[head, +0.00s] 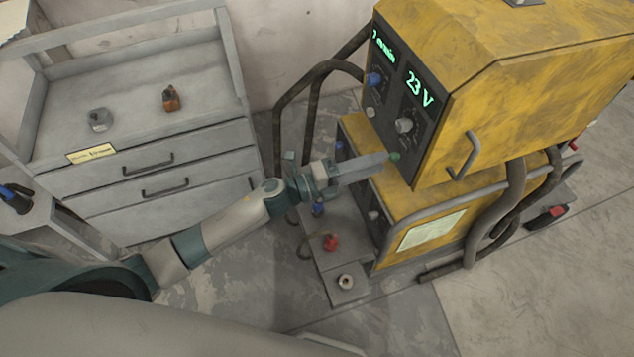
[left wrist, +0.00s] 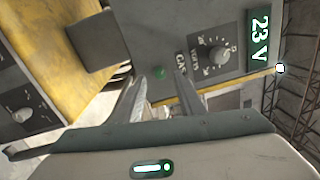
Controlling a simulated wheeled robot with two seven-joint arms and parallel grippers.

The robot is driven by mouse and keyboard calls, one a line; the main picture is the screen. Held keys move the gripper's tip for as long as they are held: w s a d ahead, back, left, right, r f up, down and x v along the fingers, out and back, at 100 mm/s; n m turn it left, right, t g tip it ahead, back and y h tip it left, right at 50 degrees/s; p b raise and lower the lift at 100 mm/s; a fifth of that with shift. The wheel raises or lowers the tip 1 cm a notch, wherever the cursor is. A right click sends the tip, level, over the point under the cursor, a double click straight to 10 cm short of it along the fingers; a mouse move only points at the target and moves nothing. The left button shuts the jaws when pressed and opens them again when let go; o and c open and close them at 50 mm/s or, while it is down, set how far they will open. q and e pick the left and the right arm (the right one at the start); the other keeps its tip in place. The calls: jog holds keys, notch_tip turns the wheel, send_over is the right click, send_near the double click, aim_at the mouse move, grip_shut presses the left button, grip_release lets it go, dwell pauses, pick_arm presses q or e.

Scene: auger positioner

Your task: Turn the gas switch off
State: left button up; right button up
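The yellow welding machine (head: 500,90) has a dark front panel with green displays. A small green gas switch (head: 395,156) sits low on that panel. It also shows in the left wrist view (left wrist: 159,73), beside lettering that seems to read GAS. My left gripper (head: 384,159) has its fingertips close to the switch. In the left wrist view the two fingers (left wrist: 160,86) are apart, with the switch just beyond the gap between their tips. I cannot tell whether they touch it. Nothing is held. My right gripper is not in view.
A grey dial (head: 404,125) and a blue knob (head: 374,79) are on the same panel. Dark hoses (head: 312,100) rise left of the machine, and a metal handle (head: 465,155) juts from it. A grey drawer cabinet (head: 150,160) stands at left.

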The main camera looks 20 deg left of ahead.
pick_arm(q)
jog(key=b+v, duration=0.4)
jog(key=v, duration=1)
jog(key=shift+b, duration=0.4)
jog(key=shift+a+f, duration=0.1)
